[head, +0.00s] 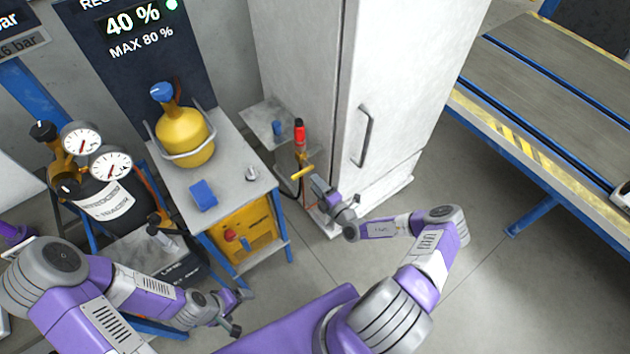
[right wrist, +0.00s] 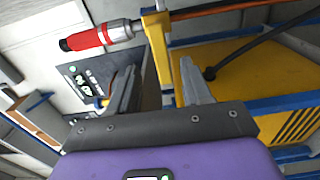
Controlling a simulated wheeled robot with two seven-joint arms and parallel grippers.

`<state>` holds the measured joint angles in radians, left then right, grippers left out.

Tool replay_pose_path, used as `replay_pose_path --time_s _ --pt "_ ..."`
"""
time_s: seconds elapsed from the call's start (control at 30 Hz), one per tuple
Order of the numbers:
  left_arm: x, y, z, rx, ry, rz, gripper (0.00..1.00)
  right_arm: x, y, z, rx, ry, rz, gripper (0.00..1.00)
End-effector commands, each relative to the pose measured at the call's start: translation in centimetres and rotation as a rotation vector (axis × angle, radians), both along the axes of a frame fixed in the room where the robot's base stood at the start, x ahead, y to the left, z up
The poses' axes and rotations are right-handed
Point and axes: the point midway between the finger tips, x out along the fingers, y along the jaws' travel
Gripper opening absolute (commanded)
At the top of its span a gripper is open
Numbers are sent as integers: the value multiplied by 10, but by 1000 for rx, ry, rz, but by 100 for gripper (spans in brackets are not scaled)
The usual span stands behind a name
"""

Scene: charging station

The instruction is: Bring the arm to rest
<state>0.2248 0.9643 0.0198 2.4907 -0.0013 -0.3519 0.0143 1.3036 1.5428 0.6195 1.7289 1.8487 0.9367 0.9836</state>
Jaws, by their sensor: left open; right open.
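My right gripper (head: 317,186) is open in front of the white cabinet. Its fingertips are close to a fitting with a red grip (head: 299,130) and a yellow part (head: 302,172). In the right wrist view the open fingers (right wrist: 158,75) point at the yellow part (right wrist: 157,45), which appears between them; I cannot tell whether they touch it. The red grip (right wrist: 100,36) lies to the left there. My left gripper (head: 238,313) is open and low, in front of the blue-legged table, with nothing seen in it.
The table (head: 233,160) holds a yellow bottle (head: 184,138) and a blue block (head: 203,195). A yellow machine (head: 247,232) stands under it. The white cabinet (head: 402,60) is behind my right gripper. Gauges (head: 82,140) stand at left. Floor at right (head: 540,270) is clear.

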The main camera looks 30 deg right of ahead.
Motion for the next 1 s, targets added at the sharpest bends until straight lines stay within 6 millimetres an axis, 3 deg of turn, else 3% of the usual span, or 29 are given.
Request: replay_pose_path --time_s 0.23,0.33,0.43,0.53,0.67,0.7,0.77,0.87,1.0 --pt "0 0 0 0 0 0 87 0 0 0 0 0 0 49" --pt "0 0 0 0 0 0 87 0 10 1 -20 -1 35 49" --pt "0 0 0 0 0 0 87 -3 46 6 -99 -9 163 49" --pt "0 0 0 0 0 0 87 -18 106 10 -255 -34 397 49" --pt "0 0 0 0 0 0 87 -70 192 8 -557 -128 804 49" --pt "0 0 0 0 0 0 87 -93 213 5 -664 -178 938 49" --pt "0 0 0 0 0 0 87 -130 236 -1 -840 -272 1143 49" --pt "0 0 0 0 0 0 87 -187 251 -14 -1133 -475 1450 49" --pt "0 0 0 0 0 0 87 -241 237 -28 -1534 -861 1795 49"
